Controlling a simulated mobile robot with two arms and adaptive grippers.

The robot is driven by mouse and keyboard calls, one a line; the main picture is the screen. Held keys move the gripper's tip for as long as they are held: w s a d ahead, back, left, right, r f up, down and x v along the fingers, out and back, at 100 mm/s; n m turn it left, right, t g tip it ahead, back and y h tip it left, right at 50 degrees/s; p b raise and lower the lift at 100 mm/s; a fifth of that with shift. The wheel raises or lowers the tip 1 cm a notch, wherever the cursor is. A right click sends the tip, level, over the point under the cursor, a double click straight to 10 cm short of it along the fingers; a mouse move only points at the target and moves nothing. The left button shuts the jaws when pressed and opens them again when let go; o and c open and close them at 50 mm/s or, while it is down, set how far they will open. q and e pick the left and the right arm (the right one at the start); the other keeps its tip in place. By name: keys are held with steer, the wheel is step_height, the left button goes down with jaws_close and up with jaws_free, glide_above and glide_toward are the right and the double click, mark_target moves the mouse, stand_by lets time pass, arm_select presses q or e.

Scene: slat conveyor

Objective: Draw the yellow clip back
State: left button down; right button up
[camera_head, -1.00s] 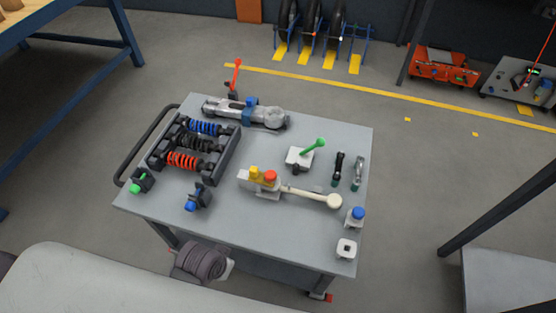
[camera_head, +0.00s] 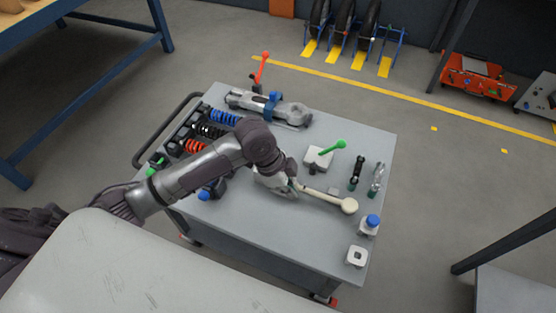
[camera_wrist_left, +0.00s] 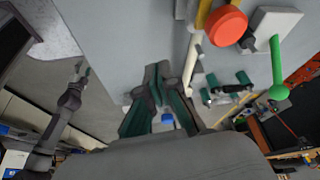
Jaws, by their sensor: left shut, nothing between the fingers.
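My left gripper (camera_head: 291,188) hangs over the middle of the grey trolley, beside the root of a cream lever (camera_head: 328,198). Its fingers are shut and empty; they also show in the left wrist view (camera_wrist_left: 160,75). The yellow clip is hidden behind my left arm in the head view. In the left wrist view a yellow part (camera_wrist_left: 203,12), probably the clip, is cut by the top edge, beside a red round knob (camera_wrist_left: 225,24). The fingers are apart from both. My right gripper (camera_wrist_left: 81,70) seems to show small at the left of the wrist view, its jaws unclear.
A block with a green lever (camera_head: 320,158) stands just behind.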

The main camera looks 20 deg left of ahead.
arm_select(q)
steer(key=w+a+r+m+g, duration=0.1)
steer(key=w+a+r+m, duration=0.2)
steer(key=w+a+r, duration=0.4)
steer(key=shift+w+a+r, duration=0.15)
steer(key=shift+a+r, duration=1.15)
steer(key=shift+f, duration=0.1)
steer(key=x, duration=1)
steer(key=shift+a, duration=0.1)
steer(key=a, duration=0.4)
steer(key=shift+p, duration=0.35)
